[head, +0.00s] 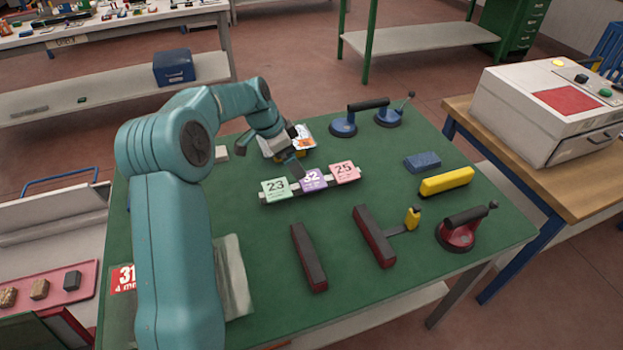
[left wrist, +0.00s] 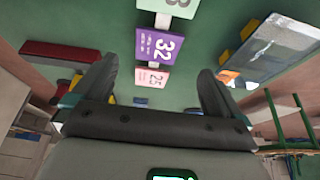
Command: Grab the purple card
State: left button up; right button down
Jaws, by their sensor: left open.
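The purple card (head: 313,180), marked 32, stands in a pale rack (head: 290,190) on the green table. It is between a green card (head: 275,189) marked 23 and a pink card (head: 345,172) marked 25. My left gripper (head: 296,160) is just behind and above the purple card. In the left wrist view, my left gripper (left wrist: 158,70) is open and empty, with the purple card (left wrist: 158,46) seen ahead between its spread fingers. I cannot tell whether it touches the card. My right gripper is in neither view.
Behind the rack lies a package (head: 302,138). To the right are a blue block (head: 422,162), a yellow bar (head: 447,181) and a red suction lifter (head: 462,232). Dark red-sided bars (head: 309,258) lie in front.

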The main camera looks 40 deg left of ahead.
aim_at(308, 181)
pick_arm(q)
jog(key=x, duration=0.2)
jog(key=shift+w+f, duration=0.1)
jog(key=shift+f, duration=0.15)
jog(key=shift+w+d+f, duration=0.2)
jog(key=shift+d+f, duration=0.1)
jog(key=shift+f, duration=0.25)
jog(key=p+x, duration=0.1)
jog(key=x, duration=0.3)
jog(key=shift+w+f, duration=0.1)
jog(key=shift+f, duration=0.15)
jog(key=c, duration=0.9)
